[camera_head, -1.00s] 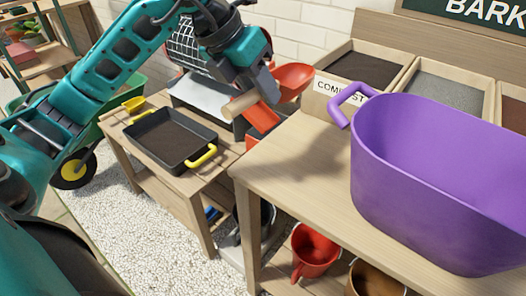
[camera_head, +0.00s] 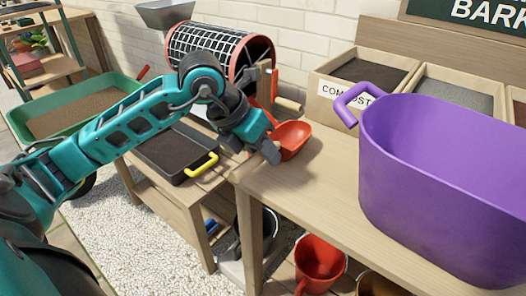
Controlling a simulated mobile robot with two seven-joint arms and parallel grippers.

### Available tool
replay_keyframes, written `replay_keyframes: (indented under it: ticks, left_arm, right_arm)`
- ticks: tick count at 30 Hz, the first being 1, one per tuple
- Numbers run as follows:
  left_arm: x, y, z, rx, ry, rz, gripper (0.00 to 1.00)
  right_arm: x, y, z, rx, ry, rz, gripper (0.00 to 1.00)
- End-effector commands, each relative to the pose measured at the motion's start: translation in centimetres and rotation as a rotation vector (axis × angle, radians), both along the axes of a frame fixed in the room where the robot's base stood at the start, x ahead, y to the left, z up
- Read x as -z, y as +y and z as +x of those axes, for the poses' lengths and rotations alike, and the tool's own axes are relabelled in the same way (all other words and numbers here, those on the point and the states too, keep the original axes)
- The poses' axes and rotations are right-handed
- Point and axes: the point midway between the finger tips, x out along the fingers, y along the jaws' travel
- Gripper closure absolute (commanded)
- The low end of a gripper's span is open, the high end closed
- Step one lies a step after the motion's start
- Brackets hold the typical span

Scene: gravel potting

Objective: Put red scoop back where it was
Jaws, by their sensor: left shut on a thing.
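The red scoop (camera_head: 293,138) is at the left end of the wooden table (camera_head: 300,185), left of the compost bin. My left gripper (camera_head: 269,151) is shut at the scoop's near left side, where its handle is hidden by the fingers. The bowl faces up, slightly tilted. I cannot tell whether the scoop touches the tabletop. My right gripper is not in view.
A purple tub (camera_head: 420,190) fills the table's right side. The compost bin (camera_head: 335,98) stands behind. A sieve drum (camera_head: 215,48) with a wooden-handled crank is behind my arm. A black tray (camera_head: 170,160) sits on the lower bench at left.

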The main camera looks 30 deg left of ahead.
Motion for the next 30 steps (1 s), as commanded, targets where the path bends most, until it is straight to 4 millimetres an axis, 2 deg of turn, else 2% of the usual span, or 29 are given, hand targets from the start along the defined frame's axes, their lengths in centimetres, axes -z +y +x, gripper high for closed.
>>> replay_keyframes:
  ticks: [5, 6, 14, 23, 26, 30]
  left_arm:
    - [0.3, 0.0, 0.0, 0.0, -0.001, 0.0, 1.0]
    - [0.4, 0.0, 0.0, 0.0, 0.001, 0.0, 0.7]
    - [0.2, 0.0, 0.0, 0.0, 0.001, 0.0, 0.46]
    - [-0.1, 0.0, 0.0, 0.0, 0.001, 0.0, 0.46]
    - [-1.0, 0.3, -0.4, 0.0, 0.0, 0.002, 0.46]
    - [-3.5, 1.1, -1.5, -0.002, -0.001, 0.005, 0.46]
  right_arm:
    - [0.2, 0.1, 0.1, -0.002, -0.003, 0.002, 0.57]
    - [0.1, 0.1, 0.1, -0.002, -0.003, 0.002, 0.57]
    - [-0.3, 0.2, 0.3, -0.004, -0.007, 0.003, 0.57]
    - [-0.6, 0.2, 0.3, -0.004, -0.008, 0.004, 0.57]
    - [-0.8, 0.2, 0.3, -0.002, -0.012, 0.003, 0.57]
    - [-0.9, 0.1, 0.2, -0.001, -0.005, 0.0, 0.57]
